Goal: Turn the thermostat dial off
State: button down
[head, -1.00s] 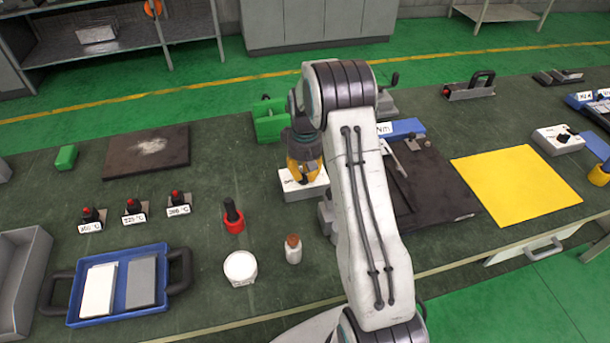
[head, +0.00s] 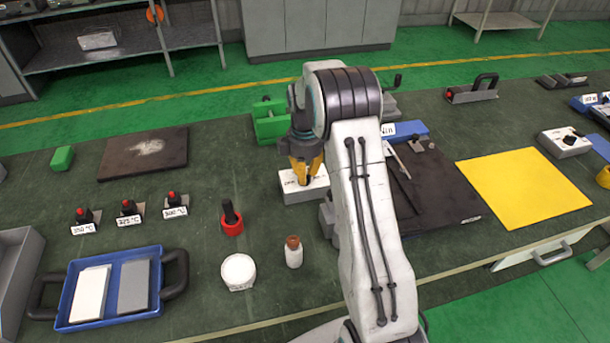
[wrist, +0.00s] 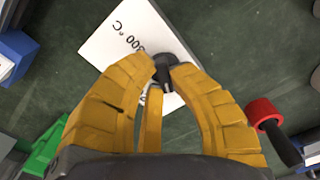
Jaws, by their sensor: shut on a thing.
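The thermostat is a white box (head: 300,193) on the green workbench, left of my arm in the head view. The wrist view shows its white top face (wrist: 118,42) with the print "300 °C" and a black dial (wrist: 167,70) near its edge. My gripper (head: 304,176) is over the box, pointing down. In the wrist view my gripper's yellow fingers (wrist: 165,78) are closed around the dial and touch it. The fingers hide part of the dial and of the box face, so the dial's exact setting cannot be read. The fingers hide the dial in the head view.
A green block-like tool (head: 270,122) stands behind the box. A red holder with a black handle (head: 231,218) is to the left. A brown-capped bottle (head: 293,252) and a white jar (head: 238,272) stand in front. A dark plate (head: 440,180) lies right of my arm.

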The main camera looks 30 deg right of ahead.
jog(key=n, duration=0.4)
jog(key=shift+a+n+b, duration=0.15)
jog(key=shift+n+b, duration=0.2)
jog(key=shift+n, duration=0.05)
dwell(0.4)
jog(key=c, duration=1.1)
grip_release()
notch_tip(320, 180, up, 12)
